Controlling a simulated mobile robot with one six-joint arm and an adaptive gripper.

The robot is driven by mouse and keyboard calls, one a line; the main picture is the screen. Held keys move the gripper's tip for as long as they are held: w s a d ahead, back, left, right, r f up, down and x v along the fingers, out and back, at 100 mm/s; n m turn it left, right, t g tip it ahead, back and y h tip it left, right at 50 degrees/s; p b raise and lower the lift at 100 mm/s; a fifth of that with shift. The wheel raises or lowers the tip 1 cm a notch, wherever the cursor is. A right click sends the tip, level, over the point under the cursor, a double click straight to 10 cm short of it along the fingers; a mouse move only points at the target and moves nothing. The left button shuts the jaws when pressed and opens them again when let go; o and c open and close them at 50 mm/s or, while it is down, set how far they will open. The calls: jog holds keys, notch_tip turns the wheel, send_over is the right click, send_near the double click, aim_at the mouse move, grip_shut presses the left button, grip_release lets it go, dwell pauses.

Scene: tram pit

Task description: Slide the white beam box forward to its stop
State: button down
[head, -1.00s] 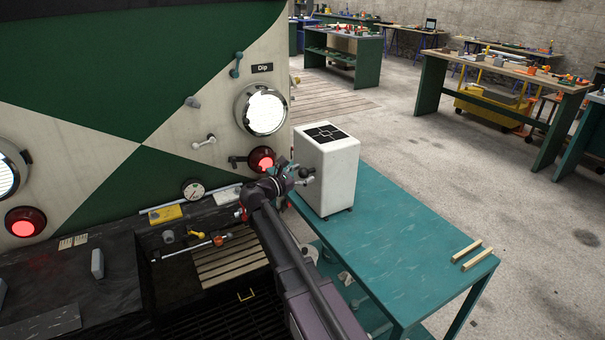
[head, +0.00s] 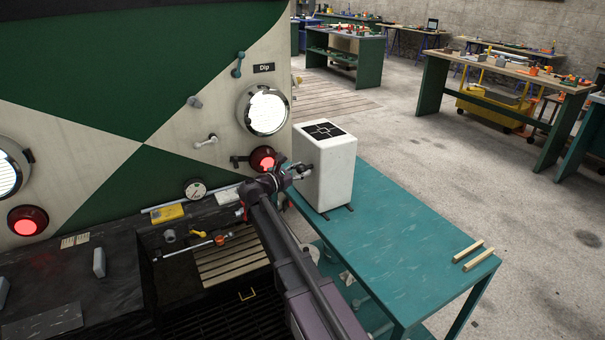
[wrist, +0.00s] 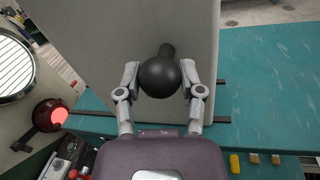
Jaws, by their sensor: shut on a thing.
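The white beam box (head: 323,172), with a dark cross-marked panel on top, stands upright on dark rails (head: 350,207) on the teal table (head: 410,250). My gripper (head: 298,171) is at the box's left side. In the wrist view, my gripper (wrist: 160,88) has its two fingers closed around a black round knob (wrist: 160,76) on the box (wrist: 110,45). Two dark rails (wrist: 215,119) stick out from under the box there. The stop cannot be made out.
Two wooden strips (head: 473,255) lie at the table's near right end. A lit red lamp (head: 263,159) and a round headlamp (head: 264,108) are on the panel left of the box. The table between box and strips is clear.

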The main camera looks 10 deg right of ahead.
jog(key=w+a, duration=0.2)
jog(key=w, duration=0.6)
jog(key=w+a, duration=0.3)
jog(key=w, duration=0.5)
jog(key=shift+w, duration=0.15)
jog(key=shift+w+a+r, duration=0.1)
jog(key=shift+c, duration=1.1)
grip_release()
jog(key=s+d, duration=0.2)
jog(key=s, duration=0.4)
jog(key=s+d, duration=0.2)
jog(key=s, duration=0.4)
jog(key=s+d, duration=0.2)
jog(key=s, duration=0.4)
jog(key=shift+s, duration=0.35)
jog(key=v, duration=1.4)
jog(key=s+d+f+m+g+y+p, duration=0.2)
jog(key=s+d+f+m+g+y, duration=0.2)
jog(key=d, duration=0.5)
jog(key=shift+s+d+f+m+g+p, duration=0.35)
jog(key=shift+s+f+m, duration=0.65)
jog(key=shift+m, duration=0.5)
